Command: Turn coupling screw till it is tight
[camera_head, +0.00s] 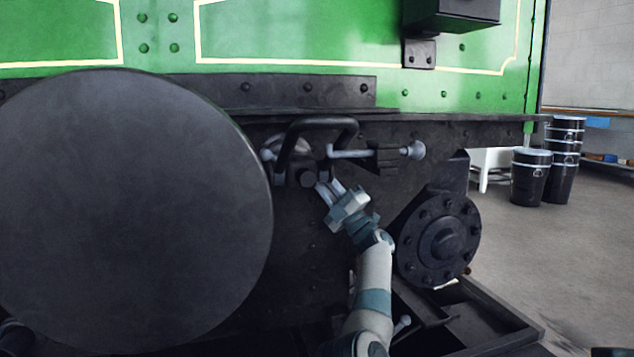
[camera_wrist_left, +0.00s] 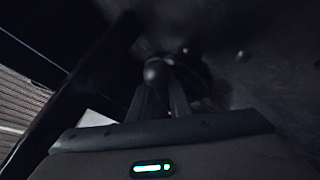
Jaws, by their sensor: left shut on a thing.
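The coupling (camera_head: 352,130) hangs under the green body's beam as a black bent loop. A dark round-ended part (camera_head: 308,180) shows below the loop. My left gripper (camera_head: 326,188) reaches up from below, its fingers at that part's right side. In the left wrist view a dark round knob (camera_wrist_left: 155,72) shows at the fingertips of my left gripper (camera_wrist_left: 158,88), which is shut on it. This view is very dark, so I cannot tell which part of the coupling screw the knob is. My right gripper is not in view.
A large black buffer disc (camera_head: 130,210) fills the left. A pale rod with a ball end (camera_head: 415,150) lies right of the loop. A bolted black round flange (camera_head: 445,240) stands right of my arm. Black drums (camera_head: 530,176) stand on open floor at the right.

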